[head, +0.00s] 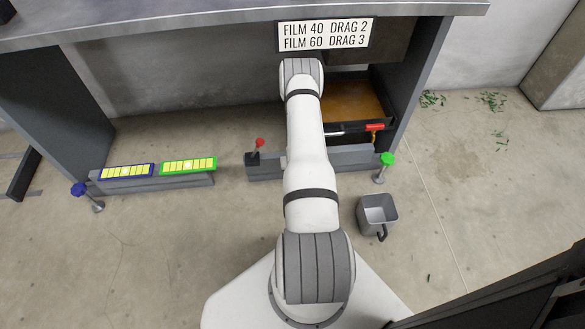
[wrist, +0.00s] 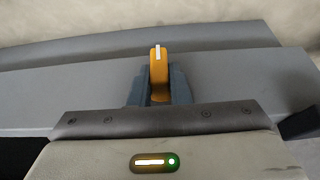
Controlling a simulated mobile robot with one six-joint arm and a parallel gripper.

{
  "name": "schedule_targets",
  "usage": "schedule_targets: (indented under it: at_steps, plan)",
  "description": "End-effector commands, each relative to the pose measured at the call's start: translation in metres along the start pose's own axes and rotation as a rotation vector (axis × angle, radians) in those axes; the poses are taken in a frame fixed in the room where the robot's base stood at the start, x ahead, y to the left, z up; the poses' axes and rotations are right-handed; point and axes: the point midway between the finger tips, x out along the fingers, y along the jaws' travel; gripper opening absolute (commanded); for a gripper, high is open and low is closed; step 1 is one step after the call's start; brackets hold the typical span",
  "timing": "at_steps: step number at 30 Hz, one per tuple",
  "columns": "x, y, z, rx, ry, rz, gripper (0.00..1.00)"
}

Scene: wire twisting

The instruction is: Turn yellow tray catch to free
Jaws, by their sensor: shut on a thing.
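The yellow-orange catch (wrist: 159,68) stands upright in the wrist view, with a white mark along its top. My gripper (wrist: 159,88) has a dark finger on each side of the catch and is shut on it. The catch's lower part is hidden by the gripper. In the head view my own arm hides the gripper. A dark-framed tray (head: 350,100) with a brown inside sits under the bench at the right. A red piece is on its front edge, with a small yellow part below it.
A grey rail with a red-knobbed lever (head: 259,143) and a green knob (head: 387,160) runs before the tray. A grey bin (head: 376,215) stands on the floor. A low bar with yellow panels (head: 128,171) and a blue knob (head: 79,190) is at left. Green scraps lie at right.

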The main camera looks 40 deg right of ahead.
Motion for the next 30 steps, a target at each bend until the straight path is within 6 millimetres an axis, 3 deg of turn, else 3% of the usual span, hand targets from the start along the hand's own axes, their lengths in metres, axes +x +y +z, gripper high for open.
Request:
schedule_targets:
  at_steps: [3, 4, 17, 30]
  plan:
    - [0.0, -0.002, 0.0, -0.003, 0.0, -0.001, 0.0]
    - [-0.003, -0.013, 0.007, -0.006, -0.003, -0.003, 0.0]
    - [0.001, -0.007, 0.001, -0.03, -0.001, 0.043, 0.0]
    - [0.002, -0.011, 0.0, -0.101, 0.002, 0.219, 0.0]
